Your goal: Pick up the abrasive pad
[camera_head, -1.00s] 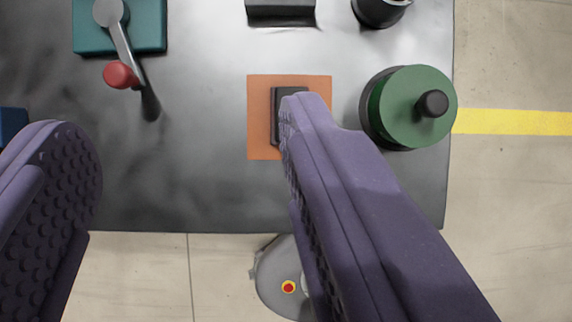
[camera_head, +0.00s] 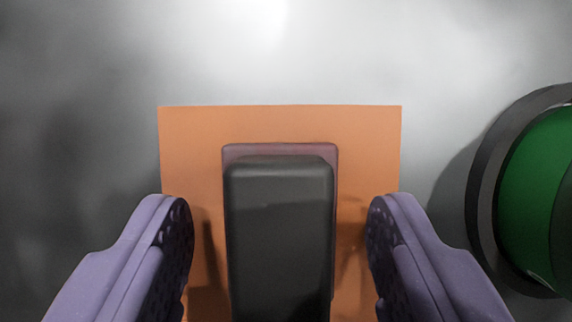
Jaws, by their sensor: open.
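The abrasive pad (camera_head: 280,225) is a dark grey block with a thin purplish-brown layer under it. It lies on an orange square mat (camera_head: 280,124) in the middle of the view, and its near end runs out of the picture. My gripper (camera_head: 280,222) is open, with one purple finger on each side of the pad. A gap shows between each finger and the pad's sides. The fingertips are over the left and right parts of the orange mat.
A green round object with a dark rim (camera_head: 490,185) stands close to the right of my right finger, partly out of view. The grey metal tabletop (camera_head: 80,90) is clear to the left and beyond the mat.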

